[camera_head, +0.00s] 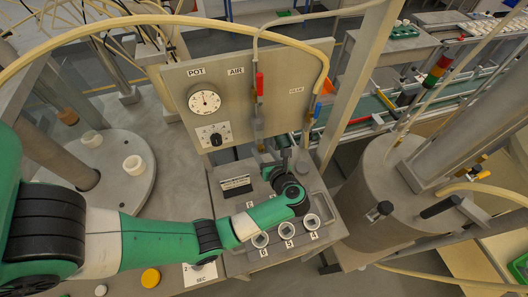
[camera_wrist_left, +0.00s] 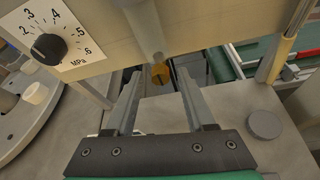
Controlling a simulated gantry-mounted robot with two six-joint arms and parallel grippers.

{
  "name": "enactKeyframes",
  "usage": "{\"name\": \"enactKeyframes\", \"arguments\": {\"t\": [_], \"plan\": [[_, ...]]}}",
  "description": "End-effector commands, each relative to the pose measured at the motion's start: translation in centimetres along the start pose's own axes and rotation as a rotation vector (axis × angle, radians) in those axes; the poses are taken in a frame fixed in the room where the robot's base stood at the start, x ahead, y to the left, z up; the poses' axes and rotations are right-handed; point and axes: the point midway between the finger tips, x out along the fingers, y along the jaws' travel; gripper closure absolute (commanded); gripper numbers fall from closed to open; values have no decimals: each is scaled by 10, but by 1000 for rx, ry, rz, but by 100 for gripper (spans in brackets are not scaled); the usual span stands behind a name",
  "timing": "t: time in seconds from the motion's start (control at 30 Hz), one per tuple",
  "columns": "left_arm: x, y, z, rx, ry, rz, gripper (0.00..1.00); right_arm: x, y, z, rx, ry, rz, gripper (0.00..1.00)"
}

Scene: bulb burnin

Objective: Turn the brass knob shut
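The brass knob (camera_wrist_left: 160,76) shows in the left wrist view, at the lower end of a pale grey valve body (camera_wrist_left: 145,32) on the panel. A dark slot or mark runs on its face. My left gripper (camera_wrist_left: 160,84) is open, with one finger on each side of the knob in that view and a visible gap to each. I cannot tell how far the fingertips are from it in depth. In the head view my left gripper (camera_head: 283,158) is in front of the panel's lower edge. The knob is not clearly made out there. My right gripper is not in view.
The beige panel (camera_head: 290,62) carries a POT gauge (camera_head: 204,99), a black dial (camera_head: 215,139) and a red-handled AIR valve (camera_head: 260,84). Below is a grey box with numbered sockets (camera_head: 286,228). A large grey cylinder (camera_head: 400,200) stands right, a round plate (camera_head: 135,195) left.

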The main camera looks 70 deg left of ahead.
Motion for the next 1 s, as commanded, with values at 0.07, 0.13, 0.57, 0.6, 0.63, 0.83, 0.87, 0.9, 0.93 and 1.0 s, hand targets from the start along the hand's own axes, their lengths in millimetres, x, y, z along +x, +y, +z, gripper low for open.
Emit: {"name": "enactKeyframes", "arguments": {"t": [0.07,0.13,0.57,0.6,0.63,0.83,0.87,0.9,0.93,1.0], "plan": [[0,0,0,0,0,0,62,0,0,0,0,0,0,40],[0,0,0,0,0,0,75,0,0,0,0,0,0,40],[0,0,0,3,-1,2,100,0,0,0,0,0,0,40],[0,0,0,7,-1,3,100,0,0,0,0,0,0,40],[0,0,0,10,-1,5,100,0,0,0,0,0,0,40],[0,-1,0,67,0,29,100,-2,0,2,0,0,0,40],[0,-2,0,82,0,35,100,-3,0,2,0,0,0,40],[0,-2,0,102,0,43,100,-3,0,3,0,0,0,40],[0,-3,0,120,-1,50,100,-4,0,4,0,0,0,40],[0,-3,-1,166,-1,70,100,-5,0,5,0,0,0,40]]}}
